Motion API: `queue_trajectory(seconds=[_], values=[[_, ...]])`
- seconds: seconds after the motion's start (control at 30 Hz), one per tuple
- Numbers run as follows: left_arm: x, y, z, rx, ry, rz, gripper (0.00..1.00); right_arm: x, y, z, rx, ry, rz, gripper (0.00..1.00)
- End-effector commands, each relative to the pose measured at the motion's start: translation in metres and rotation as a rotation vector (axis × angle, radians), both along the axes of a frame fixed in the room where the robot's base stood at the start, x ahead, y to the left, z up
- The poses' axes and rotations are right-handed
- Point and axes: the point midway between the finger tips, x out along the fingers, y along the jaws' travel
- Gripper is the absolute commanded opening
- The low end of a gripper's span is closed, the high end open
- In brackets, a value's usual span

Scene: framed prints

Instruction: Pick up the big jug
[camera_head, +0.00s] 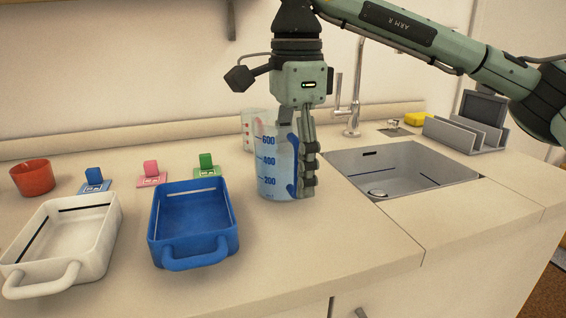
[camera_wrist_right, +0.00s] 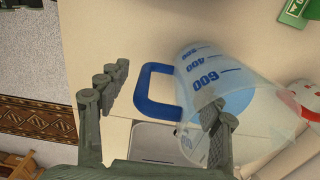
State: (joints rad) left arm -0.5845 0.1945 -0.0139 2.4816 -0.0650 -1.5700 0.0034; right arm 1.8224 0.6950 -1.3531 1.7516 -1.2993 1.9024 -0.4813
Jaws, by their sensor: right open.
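The big jug (camera_head: 272,168) is clear with blue marks 200, 400 and 600 and a blue handle. It stands upright on the counter, left of the sink. My right gripper (camera_head: 306,178) points down at the jug's handle side and partly hides the handle. In the right wrist view the jug (camera_wrist_right: 235,85) shows its open top, and its blue handle (camera_wrist_right: 143,92) appears between the open fingers of the gripper (camera_wrist_right: 168,98). One finger overlaps the jug's rim; I cannot tell whether it touches. My left gripper is not in view.
A smaller jug with red marks (camera_head: 246,130) stands close behind the big jug. A blue tray (camera_head: 170,240), a white tray (camera_head: 103,236) and a red bowl (camera_head: 33,178) are left. The sink (camera_head: 425,165), with tap (camera_head: 353,110), is right. The front counter is clear.

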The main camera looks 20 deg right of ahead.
Motion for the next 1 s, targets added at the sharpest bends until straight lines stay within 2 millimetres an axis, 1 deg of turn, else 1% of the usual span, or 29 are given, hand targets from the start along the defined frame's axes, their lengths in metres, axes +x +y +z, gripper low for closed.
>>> queue_trajectory(seconds=[0.03, 0.13, 0.4, 0.47, 0.93, 1.0], values=[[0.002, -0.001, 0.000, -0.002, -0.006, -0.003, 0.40, 0.000, 0.000, -0.008, -0.001, 0.002, 0.000, 0.65], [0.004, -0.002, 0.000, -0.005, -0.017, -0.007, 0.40, 0.000, 0.000, -0.018, 0.000, 0.001, 0.000, 0.65], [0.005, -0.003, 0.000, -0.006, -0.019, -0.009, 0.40, 0.000, 0.000, -0.021, 0.001, 0.000, 0.000, 0.65], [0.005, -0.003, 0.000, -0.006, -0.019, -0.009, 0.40, 0.000, 0.000, -0.020, 0.001, 0.000, 0.000, 0.59], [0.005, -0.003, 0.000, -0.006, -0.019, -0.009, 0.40, 0.000, 0.000, -0.020, 0.001, 0.000, 0.000, 0.00], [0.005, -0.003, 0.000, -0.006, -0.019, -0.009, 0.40, 0.000, 0.000, -0.020, 0.001, 0.000, 0.000, 0.00]])
